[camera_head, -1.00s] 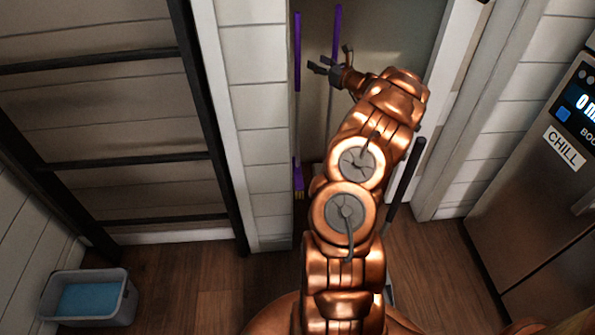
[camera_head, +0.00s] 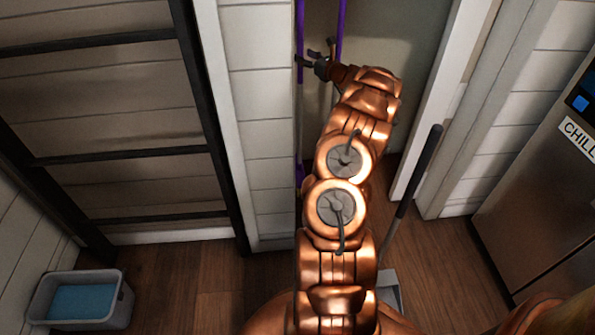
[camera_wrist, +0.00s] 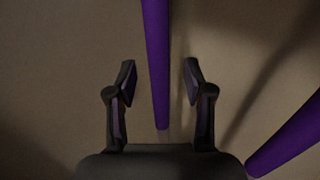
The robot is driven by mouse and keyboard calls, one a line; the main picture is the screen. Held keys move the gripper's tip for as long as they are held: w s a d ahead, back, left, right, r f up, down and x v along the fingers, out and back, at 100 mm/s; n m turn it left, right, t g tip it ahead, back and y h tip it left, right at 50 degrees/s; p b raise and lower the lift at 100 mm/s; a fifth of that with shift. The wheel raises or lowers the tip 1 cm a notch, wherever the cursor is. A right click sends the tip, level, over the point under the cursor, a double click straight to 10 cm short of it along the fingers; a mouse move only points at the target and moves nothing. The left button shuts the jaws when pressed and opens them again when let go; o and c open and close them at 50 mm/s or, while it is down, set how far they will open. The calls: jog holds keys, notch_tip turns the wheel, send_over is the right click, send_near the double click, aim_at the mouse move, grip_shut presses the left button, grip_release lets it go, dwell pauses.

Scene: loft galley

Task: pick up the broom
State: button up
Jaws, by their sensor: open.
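The broom (camera_head: 299,42) stands upright in the narrow alcove, a long purple-gripped stick with a purple head low down near the floor. A second purple stick (camera_head: 342,16) stands just to its right; its lower part is hidden behind my arm. My gripper (camera_head: 314,54) is open and points left at the broom's upper handle. In the wrist view a purple handle (camera_wrist: 156,60) runs between the open fingers of my gripper (camera_wrist: 160,85), apart from both; its purple part ends near the palm. Another purple stick (camera_wrist: 287,137) slants at the right, outside the fingers.
White panelled wall (camera_head: 262,110) edges the alcove on the left, a white door frame (camera_head: 440,100) on the right. A dark-handled tool (camera_head: 416,178) with a grey pan leans right of my arm. A steel fridge (camera_head: 540,200) stands right; a grey bin (camera_head: 117,307) sits lower left.

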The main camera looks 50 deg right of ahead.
jog(key=shift+w+d, duration=0.1)
jog(key=shift+w, duration=1.3)
grip_shut()
